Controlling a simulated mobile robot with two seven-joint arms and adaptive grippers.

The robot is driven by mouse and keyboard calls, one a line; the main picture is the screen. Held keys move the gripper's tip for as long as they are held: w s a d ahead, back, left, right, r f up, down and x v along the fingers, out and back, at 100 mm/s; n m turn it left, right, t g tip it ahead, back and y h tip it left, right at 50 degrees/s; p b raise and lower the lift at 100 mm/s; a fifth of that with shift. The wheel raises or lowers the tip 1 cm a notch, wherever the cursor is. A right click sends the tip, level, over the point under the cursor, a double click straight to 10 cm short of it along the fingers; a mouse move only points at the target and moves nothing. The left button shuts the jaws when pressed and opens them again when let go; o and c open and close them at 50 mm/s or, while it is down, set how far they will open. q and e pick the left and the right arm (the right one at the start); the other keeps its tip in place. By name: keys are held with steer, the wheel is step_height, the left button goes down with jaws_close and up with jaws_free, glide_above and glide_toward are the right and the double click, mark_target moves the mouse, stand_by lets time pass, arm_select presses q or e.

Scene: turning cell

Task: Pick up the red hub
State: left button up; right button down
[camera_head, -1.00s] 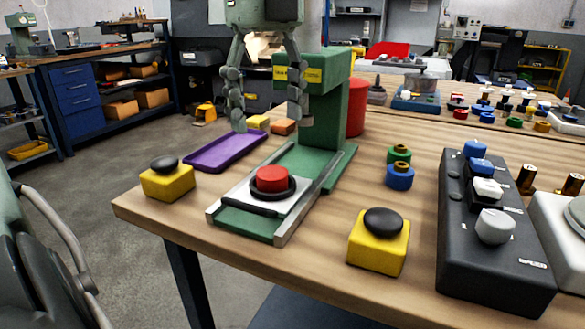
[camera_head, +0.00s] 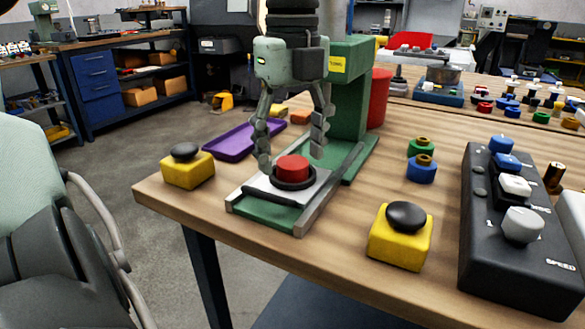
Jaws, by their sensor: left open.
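The red hub (camera_head: 292,168) is a short red cylinder sitting in a dark round ring on the light plate of the green press (camera_head: 349,100). My left gripper (camera_head: 290,162) points down from above with its two fingers spread, one to the left of the hub and one to the right and behind it. The fingertips are at about the hub's height in the picture, and I cannot tell whether they touch it. Nothing is held. The gripper at the left picture edge does not show; only grey-green parts of mine are there.
Yellow boxes with black buttons stand left (camera_head: 188,170) and right (camera_head: 400,240) of the press. A purple tray (camera_head: 231,143) lies behind left. A green and a blue hub (camera_head: 421,170) are at right, near the dark control box (camera_head: 520,255). A red cylinder (camera_head: 379,98) stands behind the press.

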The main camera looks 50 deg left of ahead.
arm_select(q)
steer(key=shift+c, duration=0.2)
jaws_close()
